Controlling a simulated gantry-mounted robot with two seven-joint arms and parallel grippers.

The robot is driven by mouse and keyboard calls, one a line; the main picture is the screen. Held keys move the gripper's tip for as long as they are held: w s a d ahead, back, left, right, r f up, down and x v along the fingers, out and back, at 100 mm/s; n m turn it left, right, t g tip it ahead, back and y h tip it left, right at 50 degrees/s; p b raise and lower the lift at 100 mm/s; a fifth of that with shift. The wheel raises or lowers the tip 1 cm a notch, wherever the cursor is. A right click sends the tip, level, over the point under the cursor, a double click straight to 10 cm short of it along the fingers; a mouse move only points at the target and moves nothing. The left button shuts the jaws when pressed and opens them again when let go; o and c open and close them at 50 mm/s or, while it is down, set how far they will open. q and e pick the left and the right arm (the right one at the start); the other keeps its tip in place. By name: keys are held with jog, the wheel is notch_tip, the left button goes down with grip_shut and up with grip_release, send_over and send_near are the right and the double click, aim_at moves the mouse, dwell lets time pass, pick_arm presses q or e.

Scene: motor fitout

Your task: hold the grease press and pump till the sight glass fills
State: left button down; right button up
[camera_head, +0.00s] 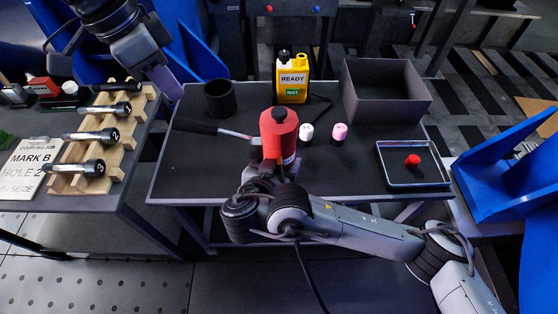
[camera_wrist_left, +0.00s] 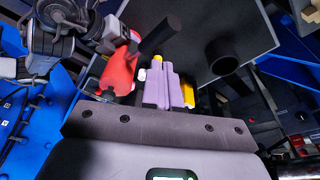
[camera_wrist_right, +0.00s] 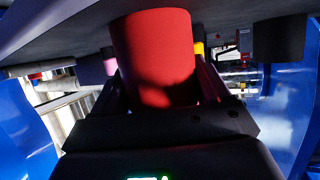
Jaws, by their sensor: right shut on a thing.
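The red grease press (camera_head: 279,132) with a black cap stands at the front middle of the dark table. Its lever (camera_head: 228,133) sticks out left and ends in a black grip (camera_head: 195,126). My right gripper (camera_head: 264,172) is shut on the press body from the front; the red body also fills the middle of the right wrist view (camera_wrist_right: 155,55). A pale strip, possibly the sight glass, shows low on the press; its fill cannot be read. My left gripper (camera_head: 170,88) is shut and empty, above the table's left edge, apart from the lever; its lavender fingers show together in the left wrist view (camera_wrist_left: 160,88).
A black cup (camera_head: 219,97), white and pink small cylinders (camera_head: 340,132), a grey bin (camera_head: 385,92) and a tray (camera_head: 413,182) with a red piece share the table. A wooden rack (camera_head: 75,155) of numbered tools stands left.

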aim_at(184, 121)
pick_arm(q)
jog(key=shift+s+a+x, duration=0.1)
jog(key=shift+a+x, duration=0.1)
jog(key=shift+x, duration=0.8)
jog(key=shift+s+a+x, duration=0.15)
jog(key=shift+a+x, duration=0.05)
jog(key=shift+x, duration=0.8)
jog(key=shift+f, duration=0.2)
dwell(0.4)
jog(key=shift+s+a+x, duration=0.1)
jog(key=shift+a+x, duration=0.05)
jog(key=shift+x, duration=0.55)
jog(key=shift+s+a+x, duration=0.1)
jog(key=shift+a+x, duration=0.05)
jog(key=shift+x, duration=0.6)
jog(key=shift+s+a+x, duration=0.1)
jog(key=shift+a+x, duration=0.05)
jog(key=shift+x, duration=0.55)
jog(key=shift+w+d+v, duration=0.1)
jog(key=shift+d+v, duration=0.05)
jog(key=shift+v, duration=0.55)
jog(key=shift+w+d+v, duration=0.1)
jog(key=shift+d+v, duration=0.05)
jog(key=shift+v, duration=0.55)
jog(key=shift+w+d+v, duration=0.1)
jog(key=shift+d+v, duration=0.05)
jog(key=shift+v, duration=0.55)
jog(key=shift+r, duration=0.1)
dwell(0.6)
dwell(0.5)
